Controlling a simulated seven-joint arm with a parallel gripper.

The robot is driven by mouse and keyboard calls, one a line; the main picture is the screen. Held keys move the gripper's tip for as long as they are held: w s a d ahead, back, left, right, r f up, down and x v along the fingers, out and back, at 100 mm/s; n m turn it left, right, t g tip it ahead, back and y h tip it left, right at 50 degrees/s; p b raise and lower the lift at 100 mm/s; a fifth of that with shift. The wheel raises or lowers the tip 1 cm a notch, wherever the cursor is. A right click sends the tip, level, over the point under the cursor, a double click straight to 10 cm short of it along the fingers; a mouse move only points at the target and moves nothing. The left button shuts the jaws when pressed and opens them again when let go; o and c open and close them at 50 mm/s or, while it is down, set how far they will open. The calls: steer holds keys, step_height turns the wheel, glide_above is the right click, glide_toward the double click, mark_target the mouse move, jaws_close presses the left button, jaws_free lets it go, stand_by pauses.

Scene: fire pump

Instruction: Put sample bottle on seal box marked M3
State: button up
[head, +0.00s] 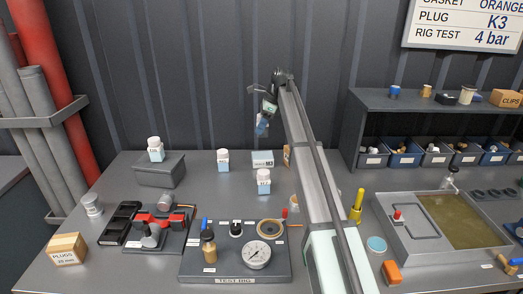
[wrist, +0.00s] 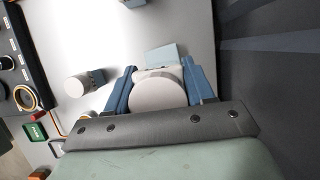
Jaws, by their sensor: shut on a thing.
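My gripper (head: 267,106) is high above the back of the bench, shut on a sample bottle.
My arm crosses the bench right of the seal box and partly hides a brown box (head: 287,155). The test rig (head: 235,279) with its gauge is in front. A shelf with bins (head: 408,155) and a sink-like tank (head: 450,222) are at the right.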

step_height(320, 180, down, 9)
steer(key=shift+r, duration=0.1)
stand_by(0.4)
steer(key=o, duration=1)
steer(key=shift+f, duration=0.2)
steer(key=v, duration=1.2)
steer(key=shift+r, duration=0.15)
